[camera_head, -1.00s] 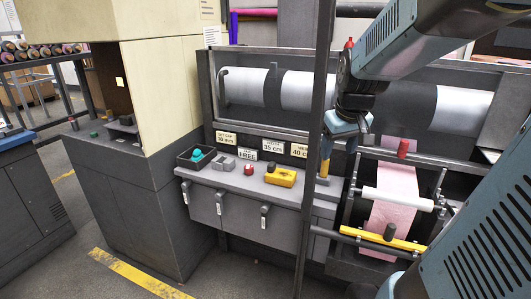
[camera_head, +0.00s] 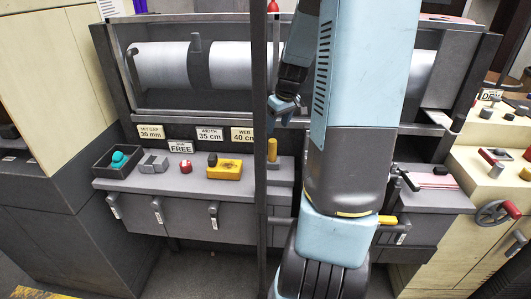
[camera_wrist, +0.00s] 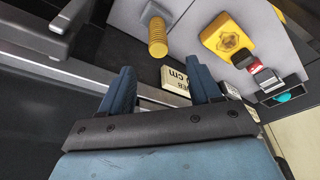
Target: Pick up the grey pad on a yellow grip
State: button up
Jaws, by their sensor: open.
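The yellow grip (camera_head: 272,150) stands upright near the right end of the grey shelf, just right of a dark post. In the wrist view the ribbed yellow grip (camera_wrist: 157,37) shows ahead of the fingers, near the top edge.
The dark post (camera_head: 260,210) stands close left of my arm. A yellow block (camera_head: 225,169), red knob (camera_head: 186,167), grey blocks (camera_head: 153,164) and a black tray (camera_head: 102,168) with a teal ball (camera_head: 119,158) sit along the shelf. Sign plates (camera_head: 210,134) line its back.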

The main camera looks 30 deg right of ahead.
aim_at(272, 151)
jog(key=x, duration=0.7)
jog(key=shift+w+d+f, duration=0.1)
jog(key=shift+d+f, duration=0.15)
jog(key=shift+f, duration=0.05)
jog(key=shift+s+x, duration=0.2)
jog(key=shift+x, duration=2.9)
jog(key=shift+a, duration=0.1)
jog(key=c, duration=1.1)
notch_tip(272, 151, up, 10)
jog(key=shift+c, duration=0.3)
jog(key=shift+s, duration=0.1)
